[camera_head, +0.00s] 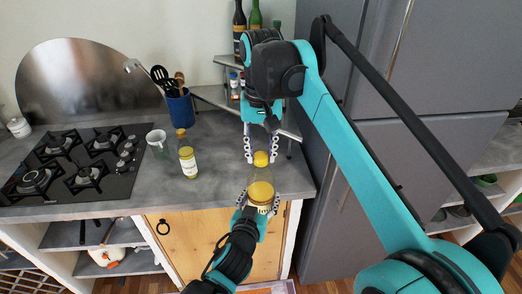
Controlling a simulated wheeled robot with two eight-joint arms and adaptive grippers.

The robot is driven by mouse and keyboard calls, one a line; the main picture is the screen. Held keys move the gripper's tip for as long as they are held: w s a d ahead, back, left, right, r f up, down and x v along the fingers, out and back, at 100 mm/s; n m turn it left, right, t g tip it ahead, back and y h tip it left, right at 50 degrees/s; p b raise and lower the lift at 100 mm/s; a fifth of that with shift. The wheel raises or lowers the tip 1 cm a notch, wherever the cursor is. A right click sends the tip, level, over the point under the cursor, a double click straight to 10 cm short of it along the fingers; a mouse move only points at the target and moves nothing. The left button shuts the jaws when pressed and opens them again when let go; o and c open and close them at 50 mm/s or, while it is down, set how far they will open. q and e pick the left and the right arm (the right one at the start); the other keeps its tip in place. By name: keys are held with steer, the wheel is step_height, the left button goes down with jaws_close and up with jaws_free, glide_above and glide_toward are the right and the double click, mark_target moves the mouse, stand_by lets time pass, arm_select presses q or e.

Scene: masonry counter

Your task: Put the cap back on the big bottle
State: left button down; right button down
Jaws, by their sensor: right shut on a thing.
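The big bottle (260,191), clear with yellow contents and a pale label, is upright in front of the counter's edge. My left gripper (257,210) is around its lower part and looks shut on it. The yellow cap (261,158) is right at the top of the bottle's neck; I cannot tell whether it is seated or just above. My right gripper (261,156) comes down from above, shut on the cap with a finger on each side.
A black hob (75,162) lies at the left. A corner shelf (213,96) with bottles is behind. A grey fridge (370,150) stands at the right.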

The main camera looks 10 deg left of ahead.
steer(key=m, duration=0.5)
steer(key=shift+m, duration=0.3)
steer(key=c, duration=1)
jaws_free()
steer(key=shift+r, duration=3.7)
steer(key=shift+w+d, duration=0.1)
